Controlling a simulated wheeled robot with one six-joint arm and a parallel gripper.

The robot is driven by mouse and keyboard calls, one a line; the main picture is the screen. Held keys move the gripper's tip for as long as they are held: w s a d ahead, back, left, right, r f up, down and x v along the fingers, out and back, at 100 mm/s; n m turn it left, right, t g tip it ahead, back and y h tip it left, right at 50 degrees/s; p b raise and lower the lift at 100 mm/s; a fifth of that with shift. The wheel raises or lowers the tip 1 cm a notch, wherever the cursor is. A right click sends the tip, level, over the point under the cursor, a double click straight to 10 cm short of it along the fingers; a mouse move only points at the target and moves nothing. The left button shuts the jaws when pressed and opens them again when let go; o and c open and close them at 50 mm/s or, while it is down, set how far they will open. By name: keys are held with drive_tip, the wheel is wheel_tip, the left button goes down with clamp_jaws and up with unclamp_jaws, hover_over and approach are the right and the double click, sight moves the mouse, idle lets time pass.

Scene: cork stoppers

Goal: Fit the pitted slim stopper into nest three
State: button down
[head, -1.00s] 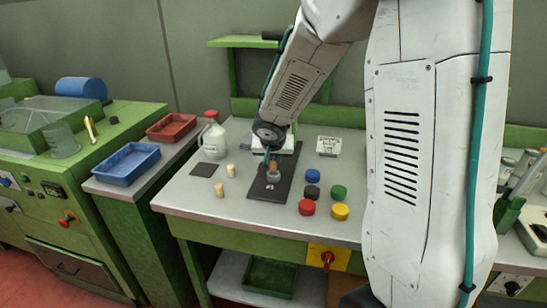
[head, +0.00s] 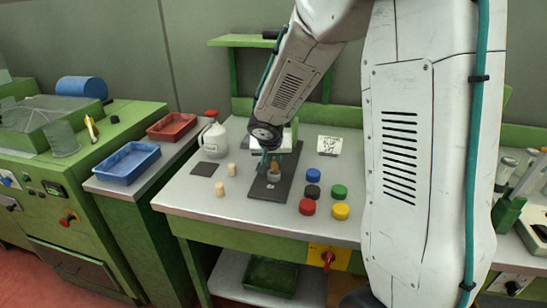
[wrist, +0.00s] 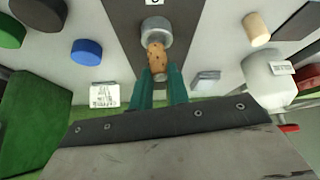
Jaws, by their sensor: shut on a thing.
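The pitted slim stopper (wrist: 156,58) is tan cork with dark pits, held between the teal fingers of my gripper (wrist: 160,76) in the wrist view. My gripper also shows in the head view (head: 270,161), over the dark nest board (head: 258,191). The stopper's far end overlaps a grey round nest (wrist: 156,28) in the wrist view. I cannot tell whether it is inside that nest or above it. Another small grey round part shows between the fingers. A mark beside the nest is cut off by the frame edge, so I cannot read its number.
Two pale stoppers (head: 220,188) stand left of the board. Red, black, blue, green and yellow caps (head: 340,211) stand to its right. A white jug (head: 213,140) and a dark square mat (head: 203,169) are at the left. A small white card (head: 329,145) stands behind the caps.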

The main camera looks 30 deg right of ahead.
drive_tip(key=shift+t+y, duration=0.3)
drive_tip(key=shift+y, duration=0.1)
drive_tip(key=shift+s+d, duration=0.1)
idle(1.2)
drive_tip(key=shift+f, duration=1.1)
idle(1.7)
drive_tip(key=c, duration=1.3)
unclamp_jaws()
